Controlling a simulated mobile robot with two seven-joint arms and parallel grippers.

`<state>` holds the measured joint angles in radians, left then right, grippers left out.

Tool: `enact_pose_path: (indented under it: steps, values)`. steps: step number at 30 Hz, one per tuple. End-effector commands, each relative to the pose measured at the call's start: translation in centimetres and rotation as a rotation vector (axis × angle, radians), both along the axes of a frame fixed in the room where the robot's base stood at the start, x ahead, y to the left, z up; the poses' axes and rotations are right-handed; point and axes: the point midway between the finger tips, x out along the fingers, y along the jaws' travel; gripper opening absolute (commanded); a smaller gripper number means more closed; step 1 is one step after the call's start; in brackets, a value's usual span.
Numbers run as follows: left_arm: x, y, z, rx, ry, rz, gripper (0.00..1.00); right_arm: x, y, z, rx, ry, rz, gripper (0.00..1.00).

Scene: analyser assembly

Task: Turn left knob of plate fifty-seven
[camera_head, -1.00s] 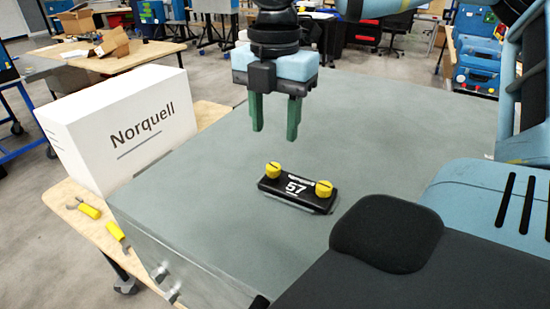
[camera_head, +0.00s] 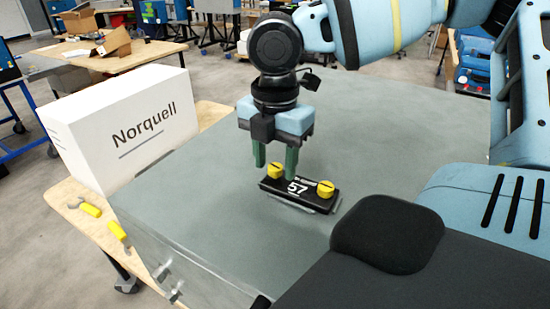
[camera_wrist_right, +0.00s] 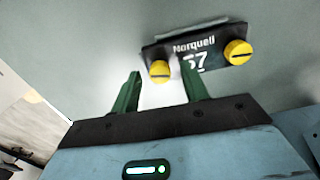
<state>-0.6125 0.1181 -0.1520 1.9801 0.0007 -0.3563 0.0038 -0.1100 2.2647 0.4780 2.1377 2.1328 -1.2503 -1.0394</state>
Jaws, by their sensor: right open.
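The black plate marked 57 (camera_head: 298,187) lies on the grey-green table top. It carries a yellow left knob (camera_head: 275,171) and a yellow right knob (camera_head: 326,189), each with a dark slot. My right gripper (camera_head: 275,167) is open, its two green fingers pointing down close to the left knob. In the right wrist view, the left knob (camera_wrist_right: 159,71) shows in the gap between the fingertips (camera_wrist_right: 160,68), apparently just beyond them, and the right knob (camera_wrist_right: 237,52) is outside. I cannot tell whether the fingers touch the knob. My left gripper is not in view.
A white box labelled Norquell (camera_head: 130,128) stands at the left of the grey-green table top (camera_head: 215,210). Yellow-handled tools (camera_head: 90,209) lie on the wooden surface at the left. The table top around the plate is clear.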

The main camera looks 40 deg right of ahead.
Motion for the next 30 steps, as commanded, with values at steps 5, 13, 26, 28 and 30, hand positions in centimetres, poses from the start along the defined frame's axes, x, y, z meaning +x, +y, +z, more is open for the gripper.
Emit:
enact_pose_path:
  steps: [5,13,26,28,30]
  values:
    - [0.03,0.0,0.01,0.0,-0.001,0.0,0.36,0.0,0.02,-0.21,0.0,-0.001,0.0,0.45]
    - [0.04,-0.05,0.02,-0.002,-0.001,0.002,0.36,-0.01,0.02,-0.18,0.0,0.0,0.001,0.25]
    - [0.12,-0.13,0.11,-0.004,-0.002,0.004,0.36,-0.01,-0.01,-0.2,0.002,0.0,0.1,0.0]
    - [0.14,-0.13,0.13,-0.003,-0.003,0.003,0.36,0.0,-0.01,-0.15,0.001,-0.001,0.138,0.0]
    - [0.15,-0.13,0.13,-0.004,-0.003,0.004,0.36,-0.01,-0.03,-0.15,0.0,0.0,0.159,0.0]
